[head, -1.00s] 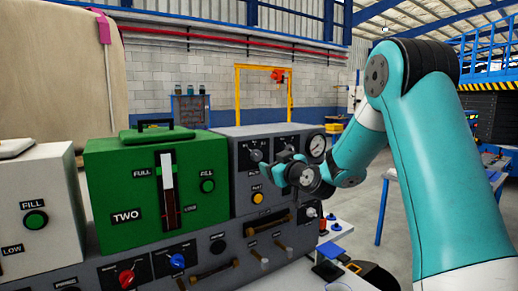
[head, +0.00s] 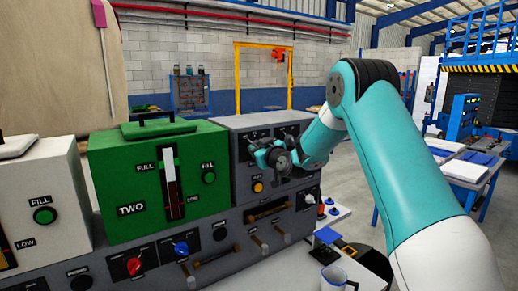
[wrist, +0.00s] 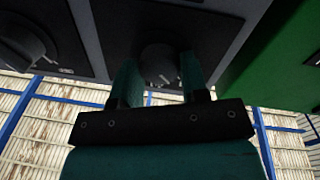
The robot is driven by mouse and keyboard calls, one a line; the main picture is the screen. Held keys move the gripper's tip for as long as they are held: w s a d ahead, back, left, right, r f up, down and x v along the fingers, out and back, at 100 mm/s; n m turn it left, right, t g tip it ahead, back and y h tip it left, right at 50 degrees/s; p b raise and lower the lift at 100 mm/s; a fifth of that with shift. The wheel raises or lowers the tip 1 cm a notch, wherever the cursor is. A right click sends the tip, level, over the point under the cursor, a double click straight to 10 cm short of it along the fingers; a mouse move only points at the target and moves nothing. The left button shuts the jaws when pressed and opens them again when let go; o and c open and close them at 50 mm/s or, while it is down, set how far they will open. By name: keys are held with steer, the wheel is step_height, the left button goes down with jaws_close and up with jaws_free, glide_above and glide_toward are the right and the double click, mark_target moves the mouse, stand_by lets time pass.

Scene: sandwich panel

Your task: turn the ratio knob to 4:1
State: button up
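The grey control box (head: 233,180) stands right of the green tank in the head view. My gripper (head: 256,148) is in front of its upper left dial and hides most of it. In the wrist view a dark round knob (wrist: 158,58) with a pale pointer mark lies between the two teal fingers of my gripper (wrist: 160,75). The fingers are apart, one on each side of the knob; I cannot tell whether they touch it. A second dark knob (wrist: 24,40) is at the left of the wrist view. The dial labels are too small to read, so I cannot tell which is ratio.
The green tank (head: 130,185) is close beside the grey box. A yellow button (head: 257,187) sits just below my gripper. The lower panel has a red knob (head: 134,266), a blue knob (head: 181,248) and several handles. A mug (head: 333,279) stands at the front right.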

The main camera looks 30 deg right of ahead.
steer(key=c, duration=0.3)
steer(key=m+b, duration=0.5)
steer(key=m, duration=0.3)
steer(key=shift+d+g, duration=0.1)
steer(key=shift+g, duration=0.2)
steer(key=shift+m, duration=0.4)
steer(key=o, duration=0.9)
steer(key=shift+b, duration=0.3)
